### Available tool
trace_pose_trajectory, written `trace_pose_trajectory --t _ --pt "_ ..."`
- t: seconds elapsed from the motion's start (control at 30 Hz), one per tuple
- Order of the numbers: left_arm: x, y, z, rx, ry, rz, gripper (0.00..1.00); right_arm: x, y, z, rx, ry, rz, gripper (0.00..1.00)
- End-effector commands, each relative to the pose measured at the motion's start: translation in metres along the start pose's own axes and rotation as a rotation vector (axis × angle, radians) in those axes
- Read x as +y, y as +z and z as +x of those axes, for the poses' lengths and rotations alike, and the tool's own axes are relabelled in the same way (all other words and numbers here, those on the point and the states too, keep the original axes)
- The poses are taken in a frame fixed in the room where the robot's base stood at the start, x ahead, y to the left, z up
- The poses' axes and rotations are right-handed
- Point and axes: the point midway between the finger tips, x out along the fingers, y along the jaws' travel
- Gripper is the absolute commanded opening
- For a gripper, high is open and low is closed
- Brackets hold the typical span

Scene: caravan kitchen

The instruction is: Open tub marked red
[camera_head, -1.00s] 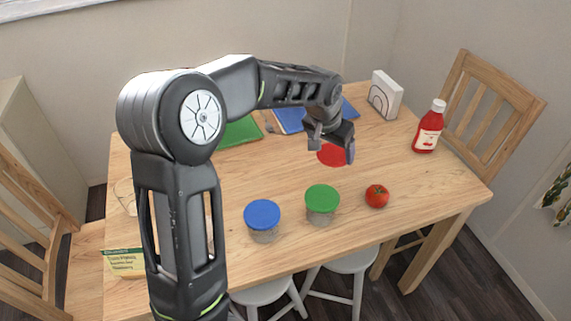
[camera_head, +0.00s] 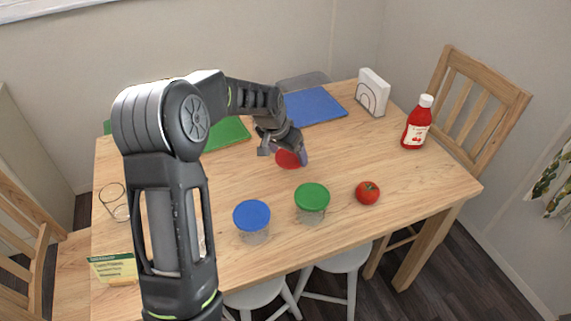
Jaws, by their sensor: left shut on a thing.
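My left gripper (camera_head: 281,146) is shut on a round red lid (camera_head: 288,159) over the middle of the table. I cannot tell how high above the tabletop the lid is. No tub body shows under it, and the red-marked tub itself is not seen; my left arm hides part of the table. A clear tub with a blue lid (camera_head: 252,215) and a clear tub with a green lid (camera_head: 312,197) stand upright and closed towards the front. My right gripper is not in view.
A tomato (camera_head: 367,192) and a ketchup bottle (camera_head: 417,124) stand to the right on the wooden table (camera_head: 235,180). A white holder (camera_head: 372,92), blue board (camera_head: 315,106) and green board (camera_head: 228,134) are at the back. A glass (camera_head: 113,203) and small packet (camera_head: 113,270) are at the left.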

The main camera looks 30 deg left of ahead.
Motion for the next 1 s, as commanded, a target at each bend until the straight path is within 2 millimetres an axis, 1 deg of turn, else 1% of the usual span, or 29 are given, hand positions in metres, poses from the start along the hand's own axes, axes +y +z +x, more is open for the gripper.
trace_pose_trajectory --t 0.03,0.1,0.37,0.43,0.7,1.0 --pt "0.0 0.003 0.006 -0.002 0.0 0.0 0.33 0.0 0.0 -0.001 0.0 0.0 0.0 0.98" --pt "0.0 0.004 0.01 -0.001 0.0 0.0 0.33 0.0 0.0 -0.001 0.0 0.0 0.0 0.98" --pt "0.0 0.004 0.011 0.0 0.0 0.0 0.33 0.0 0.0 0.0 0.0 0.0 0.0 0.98" --pt "0.0 0.006 0.014 -0.001 0.0 0.0 0.33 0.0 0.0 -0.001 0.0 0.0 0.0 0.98" --pt "0.0 0.018 0.044 -0.001 0.0 0.0 0.33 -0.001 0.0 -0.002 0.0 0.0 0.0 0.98" --pt "0.0 0.019 0.046 0.001 0.0 0.0 0.33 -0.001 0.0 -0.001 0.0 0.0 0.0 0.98"
